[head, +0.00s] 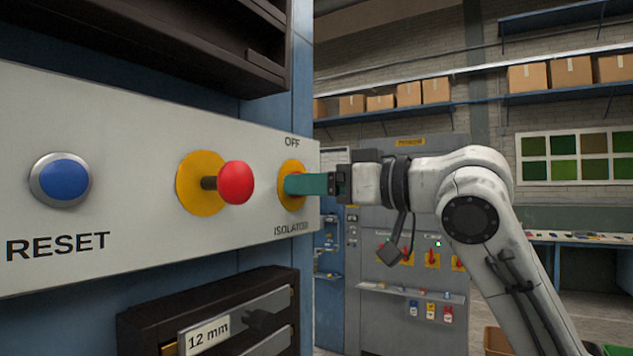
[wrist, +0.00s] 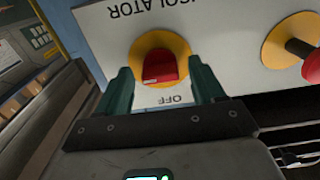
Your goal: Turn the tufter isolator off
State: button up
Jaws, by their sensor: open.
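The isolator is a red rotary knob (wrist: 160,66) on a round yellow plate (wrist: 138,50), set in a pale panel. The wrist view sees it upside down, with OFF at the bottom and ISOLATOR at the top. A small pale mark shows on the knob's lower left side; I cannot tell its exact setting. My gripper (wrist: 164,80) is open, one teal finger on each side of the knob, with a gap visible around it. In the head view my gripper (head: 293,184) reaches in from the right and a finger hides most of the knob.
A red mushroom button (head: 236,183) on a yellow disc sticks out left of the isolator. A blue RESET button (head: 61,180) is further left. A dark rack labelled 12 mm (head: 208,336) juts out below. A grey cabinet (head: 385,320) stands behind my arm.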

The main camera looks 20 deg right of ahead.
jog(key=shift+w, duration=0.1)
jog(key=c, duration=1.1)
jog(key=shift+o, duration=0.2)
jog(key=shift+f+n+b, duration=0.1)
jog(key=shift+n+b, duration=1.1)
jog(key=shift+n, duration=7.8)
